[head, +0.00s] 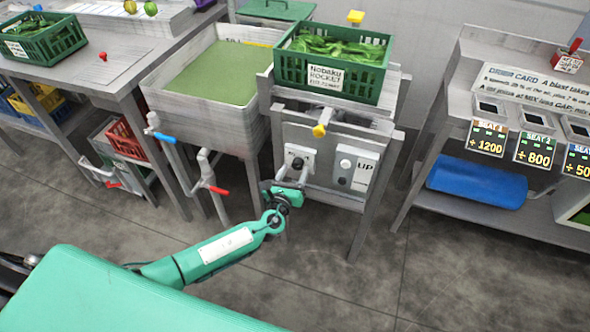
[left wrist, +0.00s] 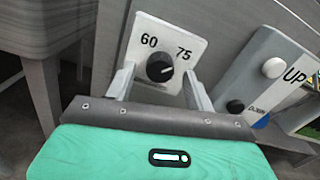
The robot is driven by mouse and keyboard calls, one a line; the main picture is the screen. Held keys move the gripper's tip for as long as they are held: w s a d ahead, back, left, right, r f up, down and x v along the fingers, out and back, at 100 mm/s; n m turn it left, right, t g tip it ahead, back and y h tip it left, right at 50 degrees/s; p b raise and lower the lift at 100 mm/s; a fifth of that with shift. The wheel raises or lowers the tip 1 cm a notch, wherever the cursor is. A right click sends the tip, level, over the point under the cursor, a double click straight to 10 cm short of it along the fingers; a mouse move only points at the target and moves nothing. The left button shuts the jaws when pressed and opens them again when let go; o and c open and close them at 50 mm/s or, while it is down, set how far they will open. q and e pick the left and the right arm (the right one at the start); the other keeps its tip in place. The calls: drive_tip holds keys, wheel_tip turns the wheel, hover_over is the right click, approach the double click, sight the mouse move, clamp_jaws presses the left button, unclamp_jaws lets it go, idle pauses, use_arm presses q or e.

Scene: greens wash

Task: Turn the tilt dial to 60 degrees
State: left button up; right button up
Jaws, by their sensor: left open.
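The tilt dial is a round black knob (head: 297,163) on a pale plate at the front of the grey stand, below the green crate. In the left wrist view the knob (left wrist: 159,67) sits on a plate (left wrist: 152,30) with "60" at its upper left and "75" at its upper right. A small pale mark shows on the knob's right side; its exact angle is hard to tell. My left gripper (head: 293,174) is open, its two fingers on either side of the knob. Contact with the knob cannot be told. My right gripper is not in view.
Right of the dial is a control box (head: 354,171) marked "UP", with buttons. The green crate (head: 333,73) of greens tops the stand. A sink-like tub (head: 222,75) with blue and red tap handles stands to the left. The floor in front is clear.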

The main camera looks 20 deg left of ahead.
use_arm(q)
drive_tip(key=shift+w, duration=0.6)
drive_tip(key=c, duration=0.9)
drive_tip(key=shift+c, duration=0.4)
